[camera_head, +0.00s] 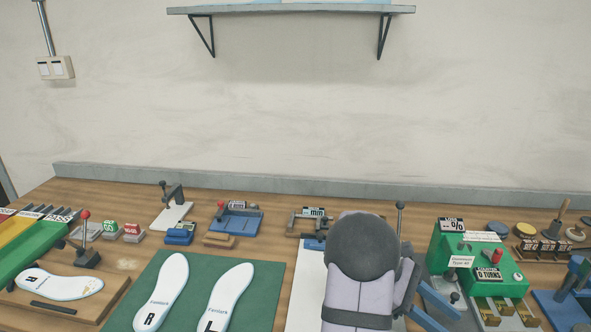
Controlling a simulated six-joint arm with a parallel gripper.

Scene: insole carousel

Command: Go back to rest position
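My arm (359,262) rises from the bottom edge, right of centre, with a dark grey rounded cap on a pale link. I cannot make out my gripper's fingertips. Two blue bars (439,300) stick out to the right of the arm, and I cannot tell whether they belong to it or to a bench tool. A green mat (262,295) left of the arm holds a white insole marked R (160,290) and one marked L (230,296), side by side and apart from the arm. Another white insole (60,285) lies on a wooden board at the far left.
A green box (452,245) with labels stands right of the arm. Blue gauges (236,218) and a white-based stand (171,214) line the back. A black clamp (87,257) stands at left. The wall shelf (290,9) is high above; the space beneath it is clear.

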